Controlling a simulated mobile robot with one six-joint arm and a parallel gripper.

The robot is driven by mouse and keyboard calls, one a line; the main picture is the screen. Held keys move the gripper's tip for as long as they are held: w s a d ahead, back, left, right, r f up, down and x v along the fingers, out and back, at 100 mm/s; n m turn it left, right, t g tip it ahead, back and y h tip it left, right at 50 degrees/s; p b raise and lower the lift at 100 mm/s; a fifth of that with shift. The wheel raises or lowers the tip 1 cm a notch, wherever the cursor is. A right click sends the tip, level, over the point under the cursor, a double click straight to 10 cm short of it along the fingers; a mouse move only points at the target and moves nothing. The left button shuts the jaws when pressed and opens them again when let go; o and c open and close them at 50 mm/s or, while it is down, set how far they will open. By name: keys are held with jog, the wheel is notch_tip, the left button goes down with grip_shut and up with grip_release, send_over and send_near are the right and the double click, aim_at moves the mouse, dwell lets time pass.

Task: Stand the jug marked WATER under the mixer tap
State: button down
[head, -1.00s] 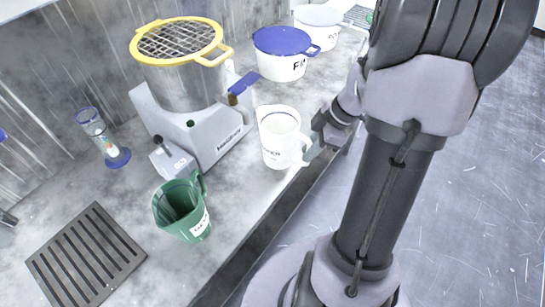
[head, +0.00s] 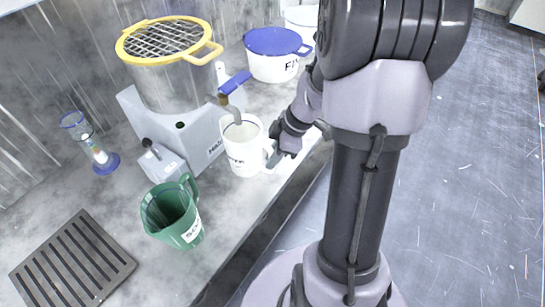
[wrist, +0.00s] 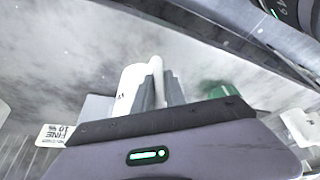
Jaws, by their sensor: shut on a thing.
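The white jug (head: 243,152) is upright at the mixer's right side, with dark lettering that I cannot read fully. The mixer tap (head: 234,84) has a blue lever, and its spout reaches down over the jug's open mouth. My gripper (head: 275,157) is shut on the jug's handle, from the right. In the wrist view, my gripper (wrist: 158,92) has the handle between its fingers, beside part of the white jug (wrist: 128,88). I cannot tell whether the jug's base touches the counter.
The grey mixer (head: 178,85) has a yellow-rimmed grille. A green jug (head: 173,213) stands in front of it, nearer me. A blue-lidded tub (head: 274,65) stands behind the tap. A slotted drain grate (head: 72,262) and a glass cylinder (head: 92,145) are at left.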

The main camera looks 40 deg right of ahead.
jog(key=c, duration=1.4)
grip_release()
jog(key=shift+o, duration=0.2)
